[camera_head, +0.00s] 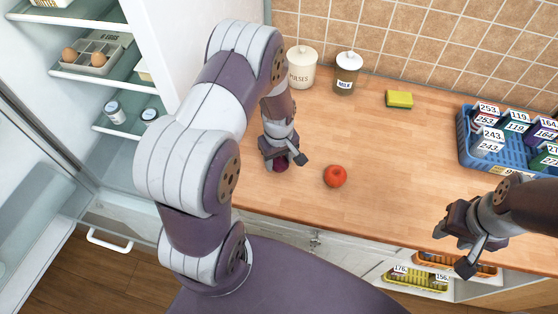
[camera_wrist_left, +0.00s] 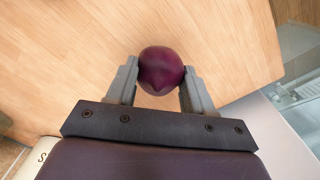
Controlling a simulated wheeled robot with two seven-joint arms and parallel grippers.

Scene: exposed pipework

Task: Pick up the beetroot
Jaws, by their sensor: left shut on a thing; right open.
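The beetroot (camera_wrist_left: 161,70) is dark purple and round. In the left wrist view it sits between the two fingers of my left gripper (camera_wrist_left: 160,85), which is shut on it. In the head view my left gripper (camera_head: 283,160) is over the wooden counter, and only a small part of the beetroot (camera_head: 279,165) shows beneath it. I cannot tell whether the beetroot touches the counter. My right gripper (camera_head: 456,250) is open and empty at the counter's front edge, on the right.
A red tomato-like item (camera_head: 335,176) lies on the counter (camera_head: 390,150) to the right of my left gripper. A blue crate (camera_head: 480,158) of labelled boxes is at right. The fridge (camera_head: 178,50) stands open at left.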

